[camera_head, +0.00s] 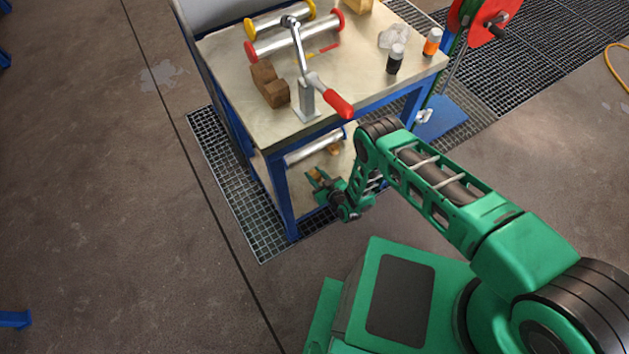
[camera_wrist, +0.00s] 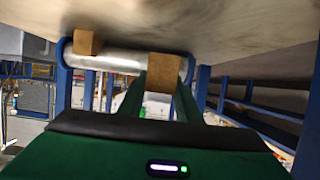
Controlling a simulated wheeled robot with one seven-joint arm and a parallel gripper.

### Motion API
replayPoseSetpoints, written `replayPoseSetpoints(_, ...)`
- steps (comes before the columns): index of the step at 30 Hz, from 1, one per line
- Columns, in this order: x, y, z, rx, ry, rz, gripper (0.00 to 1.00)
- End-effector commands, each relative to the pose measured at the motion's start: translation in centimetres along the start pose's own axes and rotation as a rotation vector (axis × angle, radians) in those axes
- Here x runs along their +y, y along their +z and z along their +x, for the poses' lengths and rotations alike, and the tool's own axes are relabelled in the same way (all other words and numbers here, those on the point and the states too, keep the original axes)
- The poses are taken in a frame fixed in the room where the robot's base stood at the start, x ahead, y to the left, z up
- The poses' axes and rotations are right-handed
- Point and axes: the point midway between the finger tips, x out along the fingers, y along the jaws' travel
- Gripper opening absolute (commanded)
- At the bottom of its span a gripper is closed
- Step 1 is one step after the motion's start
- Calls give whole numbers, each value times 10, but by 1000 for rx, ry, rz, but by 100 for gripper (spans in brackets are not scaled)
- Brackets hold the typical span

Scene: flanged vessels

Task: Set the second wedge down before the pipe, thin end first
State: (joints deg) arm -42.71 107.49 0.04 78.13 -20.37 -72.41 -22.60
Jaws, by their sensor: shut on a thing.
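The silver pipe (camera_head: 315,148) lies on the lower shelf of the blue-legged bench, and it spans the wrist view (camera_wrist: 115,63). One small wooden wedge (camera_head: 335,149) sits against the pipe near one end; it shows at the left in the wrist view (camera_wrist: 86,42). My gripper (camera_head: 315,178) is at the open side of the shelf, in front of the pipe. It is shut on the second wedge (camera_wrist: 162,68), which overlaps the pipe's other end in the wrist view. I cannot tell whether this wedge touches the pipe or shelf. Its thin end is not clear.
The lower shelf (camera_wrist: 230,22) has bare room around the pipe. The bench top (camera_head: 235,60) overhangs it, with blue legs (camera_head: 281,200) at the corners. On top are a wooden V-block (camera_head: 268,84), a red-handled lever (camera_head: 330,95), spools and two bottles. A red reel (camera_head: 482,22) stands behind.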

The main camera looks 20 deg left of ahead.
Motion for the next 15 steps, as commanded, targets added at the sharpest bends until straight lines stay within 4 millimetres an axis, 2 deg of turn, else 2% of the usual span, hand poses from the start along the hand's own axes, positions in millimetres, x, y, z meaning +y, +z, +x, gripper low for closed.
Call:
replayPoseSetpoints(5,1,11,4,0,1,1,9)
replayPoseSetpoints(12,1,38,15,0,1,1,9)
replayPoseSetpoints(15,1,42,18,1,2,1,9)
